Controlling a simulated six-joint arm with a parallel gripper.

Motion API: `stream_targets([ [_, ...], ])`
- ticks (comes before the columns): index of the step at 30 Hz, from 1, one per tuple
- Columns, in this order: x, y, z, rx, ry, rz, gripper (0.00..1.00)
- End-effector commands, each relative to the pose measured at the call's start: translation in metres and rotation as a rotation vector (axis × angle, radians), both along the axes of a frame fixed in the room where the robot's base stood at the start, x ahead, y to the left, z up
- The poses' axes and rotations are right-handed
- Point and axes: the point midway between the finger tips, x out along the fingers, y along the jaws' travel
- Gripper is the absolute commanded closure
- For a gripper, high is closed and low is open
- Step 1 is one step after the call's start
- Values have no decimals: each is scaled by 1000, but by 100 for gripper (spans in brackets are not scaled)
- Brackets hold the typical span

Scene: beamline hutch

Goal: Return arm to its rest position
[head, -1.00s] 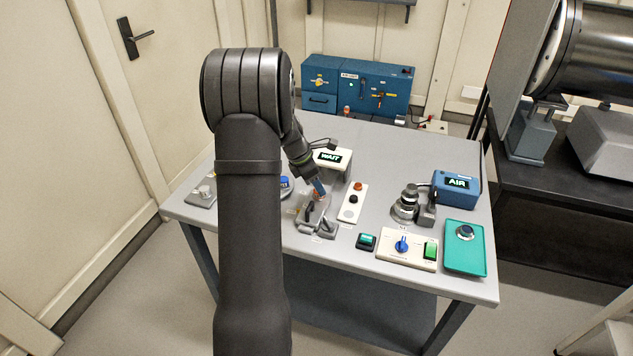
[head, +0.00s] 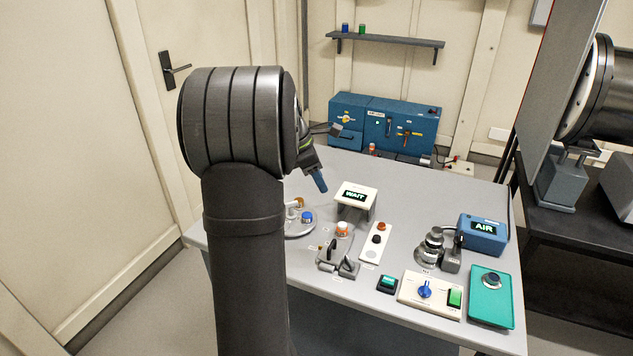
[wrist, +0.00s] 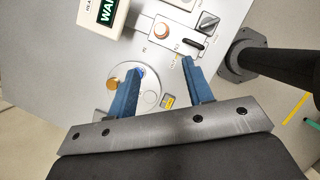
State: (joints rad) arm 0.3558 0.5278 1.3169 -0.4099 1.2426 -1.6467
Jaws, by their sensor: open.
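My gripper (head: 319,180) hangs in the air above the back left part of the grey table (head: 420,185), pointing down. Nothing shows between its blue fingers. In the wrist view my gripper (wrist: 162,68) has its two fingers well apart. Below them are a round grey plate (wrist: 150,100) with an orange-brown and a blue piece, and a grey fixture (wrist: 185,18) with an orange-topped piece (wrist: 162,31). In the head view the orange-topped piece (head: 342,229) sits at the fixture's back, clear of my gripper. My arm hides the table's left part.
A white box reading WAIT (head: 355,197) stands close to my gripper. A button strip (head: 376,240), a round metal device (head: 431,246), a blue AIR box (head: 483,234), a switch panel (head: 428,292) and a teal tray (head: 491,305) lie right. A blue cabinet (head: 385,125) stands behind.

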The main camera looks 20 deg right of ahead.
Motion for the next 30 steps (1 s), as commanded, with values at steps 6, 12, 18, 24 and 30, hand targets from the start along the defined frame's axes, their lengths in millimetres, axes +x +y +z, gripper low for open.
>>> stream_targets([
  [6,0,1,3,0,0,0,53],
  [12,0,1,1,0,0,0,53],
  [18,-1,-7,-17,1,3,-1,53],
  [24,-4,-21,-53,2,3,-2,53],
  [30,-6,-37,-90,2,3,-2,53],
])
